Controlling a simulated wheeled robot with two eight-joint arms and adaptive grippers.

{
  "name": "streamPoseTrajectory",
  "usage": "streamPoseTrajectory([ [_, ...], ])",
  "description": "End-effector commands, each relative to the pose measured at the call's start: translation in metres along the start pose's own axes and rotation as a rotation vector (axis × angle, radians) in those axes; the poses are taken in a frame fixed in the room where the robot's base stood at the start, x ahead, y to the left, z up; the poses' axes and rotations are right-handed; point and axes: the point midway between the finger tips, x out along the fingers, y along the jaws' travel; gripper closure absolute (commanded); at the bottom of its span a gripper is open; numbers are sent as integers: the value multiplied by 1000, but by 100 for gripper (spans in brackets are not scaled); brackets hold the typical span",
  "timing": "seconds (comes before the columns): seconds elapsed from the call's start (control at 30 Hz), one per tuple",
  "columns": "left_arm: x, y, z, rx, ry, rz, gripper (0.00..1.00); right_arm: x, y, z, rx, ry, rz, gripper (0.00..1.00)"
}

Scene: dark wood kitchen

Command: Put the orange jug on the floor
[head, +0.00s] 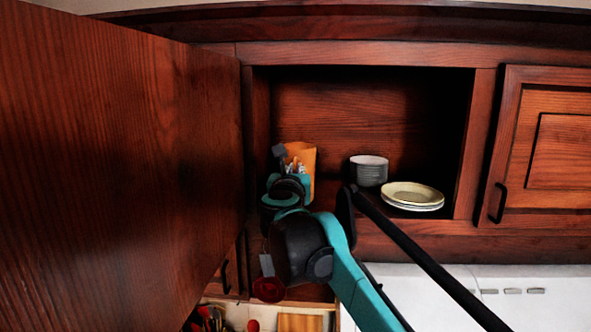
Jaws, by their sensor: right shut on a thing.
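The orange jug (308,156) stands in the left part of the open wall cabinet, partly hidden by my gripper. My right gripper (289,164) reaches up into the cabinet from below and is shut on the jug, at its near side. The exact grip point is hard to make out behind the fingers and wrist. My left gripper is not in view. The floor is not in view.
A stack of grey bowls (369,171) and several pale plates (412,194) stand right of the jug. The open cabinet door (120,150) fills the left side. A closed door (560,150) is at right. Red utensils (212,319) and a wooden board (301,322) show below.

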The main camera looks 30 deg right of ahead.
Motion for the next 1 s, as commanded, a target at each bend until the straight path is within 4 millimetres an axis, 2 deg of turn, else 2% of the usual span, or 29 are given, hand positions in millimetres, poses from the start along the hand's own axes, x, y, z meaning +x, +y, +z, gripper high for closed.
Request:
streamPoseTrajectory([
  [0.47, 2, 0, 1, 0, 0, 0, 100, 0, 0, -10, 0, 0, 0, 100],
  [0.5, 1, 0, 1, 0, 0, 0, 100, 0, 0, -10, 0, 0, 0, 85],
  [0.57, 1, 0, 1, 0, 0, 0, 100, 0, 0, -9, 0, 0, 0, 71],
  [0.93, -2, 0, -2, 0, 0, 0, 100, 0, 0, -3, 0, 0, 0, 71],
  [1.0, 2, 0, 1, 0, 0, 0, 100, -9, 0, -6, 0, 0, 1, 71],
])
